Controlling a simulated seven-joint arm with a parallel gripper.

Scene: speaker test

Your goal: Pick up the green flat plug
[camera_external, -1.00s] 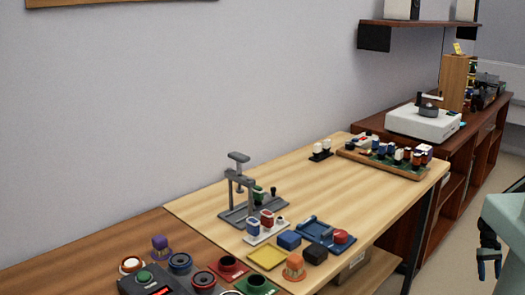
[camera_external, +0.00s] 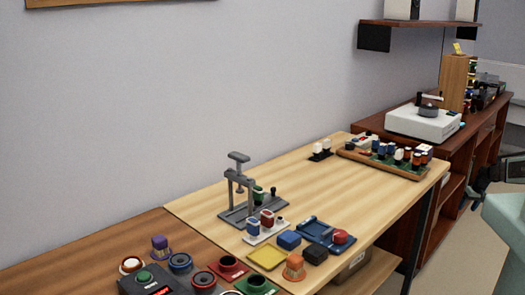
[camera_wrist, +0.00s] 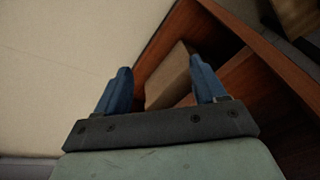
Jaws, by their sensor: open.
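A small green piece (camera_external: 258,193) stands at the grey press stand (camera_external: 238,210) on the light wooden table in the external view. It is partly hidden by the stand, and I cannot tell if it is the green flat plug. Small dark green bits also show among the pieces in the wooden tray (camera_external: 349,153) farther back, too small to make out. My gripper (camera_wrist: 160,65) shows in the wrist view with its two blue fingers apart and nothing between them. It is out of the external view, where only part of my arm shows at the right edge.
A white tray with red and blue pieces (camera_external: 265,231), a yellow tray (camera_external: 267,258), a blue tray (camera_external: 328,236) and several blocks crowd the table's near end. The table's middle is clear. The wrist view shows brown shelving with a box (camera_wrist: 168,78) beyond the fingers.

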